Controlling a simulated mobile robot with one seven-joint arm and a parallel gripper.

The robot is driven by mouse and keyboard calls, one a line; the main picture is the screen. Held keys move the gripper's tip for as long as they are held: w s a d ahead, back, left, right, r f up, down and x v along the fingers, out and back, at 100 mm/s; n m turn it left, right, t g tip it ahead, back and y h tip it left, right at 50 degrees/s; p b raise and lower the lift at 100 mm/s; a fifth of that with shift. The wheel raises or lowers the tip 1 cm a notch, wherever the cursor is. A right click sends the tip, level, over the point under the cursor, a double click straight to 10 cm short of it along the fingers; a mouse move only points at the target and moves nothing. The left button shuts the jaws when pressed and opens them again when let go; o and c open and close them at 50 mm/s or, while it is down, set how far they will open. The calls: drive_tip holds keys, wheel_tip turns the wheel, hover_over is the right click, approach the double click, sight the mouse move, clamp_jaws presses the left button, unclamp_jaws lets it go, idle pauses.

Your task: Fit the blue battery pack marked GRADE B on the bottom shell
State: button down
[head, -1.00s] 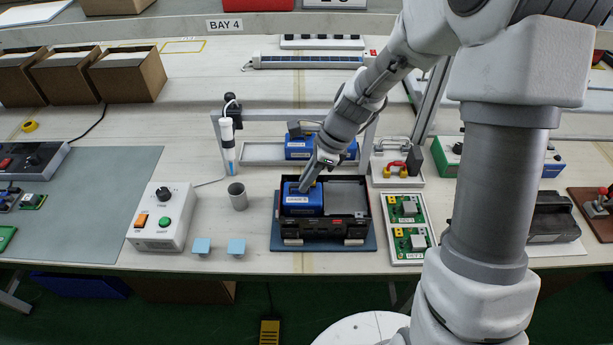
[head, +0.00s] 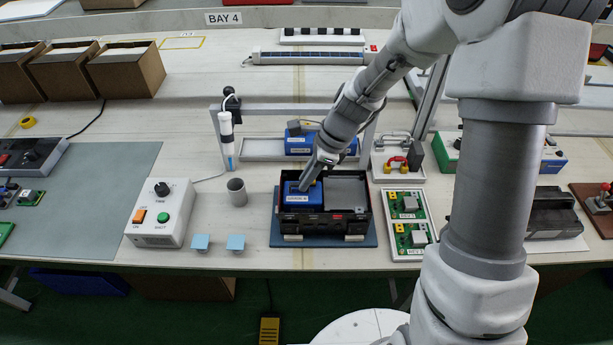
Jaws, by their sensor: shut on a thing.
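The bottom shell (head: 330,224) is a black open tray on a blue mat at the front middle of the bench. A blue battery pack (head: 302,199) with a pale label sits down inside its left bay, upright, its lower part hidden by the shell's front wall. The label is too small to read surely. My gripper (head: 306,185) is shut on the top of this pack, and its fingers are partly hidden by the wrist. Another blue pack (head: 298,145) stands on the tray behind, partly hidden by my arm.
A grey block (head: 346,191) fills the shell's right bay. Green boards in a white holder (head: 405,223) stand close on the right. A metal cup (head: 237,192), a control box (head: 161,212) and two light-blue pieces (head: 236,243) are to the left. A metal frame (head: 270,113) rises behind.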

drive_tip(key=shift+f+b, duration=0.35)
drive_tip(key=shift+f, duration=0.25)
idle(0.4)
drive_tip(key=shift+c, duration=1.8)
unclamp_jaws()
wheel_tip(320, 180, up, 15)
drive_tip(key=p, duration=1.3)
drive_tip(key=shift+f, duration=0.15)
